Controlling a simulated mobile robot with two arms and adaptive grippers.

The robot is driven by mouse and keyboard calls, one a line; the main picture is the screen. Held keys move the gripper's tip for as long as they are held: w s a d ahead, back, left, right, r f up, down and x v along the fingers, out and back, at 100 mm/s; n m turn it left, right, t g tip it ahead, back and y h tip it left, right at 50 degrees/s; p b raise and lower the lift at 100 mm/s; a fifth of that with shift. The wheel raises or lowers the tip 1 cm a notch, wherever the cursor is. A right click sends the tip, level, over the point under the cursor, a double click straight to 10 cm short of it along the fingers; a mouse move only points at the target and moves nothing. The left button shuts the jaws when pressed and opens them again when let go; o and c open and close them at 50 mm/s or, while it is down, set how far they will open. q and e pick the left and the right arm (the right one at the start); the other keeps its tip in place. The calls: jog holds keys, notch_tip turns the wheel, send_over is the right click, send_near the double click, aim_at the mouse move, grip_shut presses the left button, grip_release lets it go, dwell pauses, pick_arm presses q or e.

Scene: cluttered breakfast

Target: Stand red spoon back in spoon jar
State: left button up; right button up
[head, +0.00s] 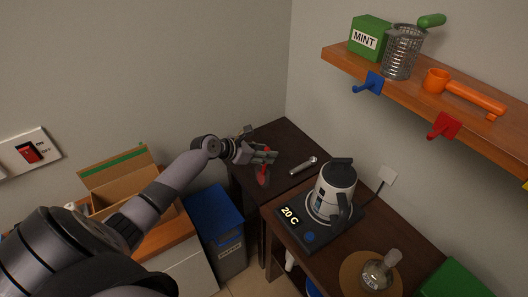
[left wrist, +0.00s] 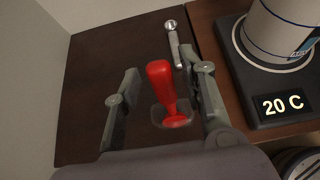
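The red spoon (head: 264,176) is on the dark side table, partly hidden by my left gripper (head: 272,156) in the head view. In the left wrist view the red spoon (left wrist: 159,78) stands between the two fingers of my left gripper (left wrist: 164,100). The fingers are apart, with a gap on both sides of the spoon. A greyish, see-through round shape surrounds the spoon's lower end; I cannot tell whether it is the spoon jar. My right gripper is not in view.
A small metal utensil (head: 303,165) lies beside the red spoon. A kettle (head: 335,188) stands on a base reading 20 C, to the right. The shelf (head: 420,88) with hooks is above. A blue bin (head: 217,220) and an open cardboard box (head: 125,180) are left.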

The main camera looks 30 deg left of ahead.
pick_arm(q)
jog(key=v, duration=1.2)
jog(key=shift+r, duration=0.15)
jog(key=shift+d, duration=0.1)
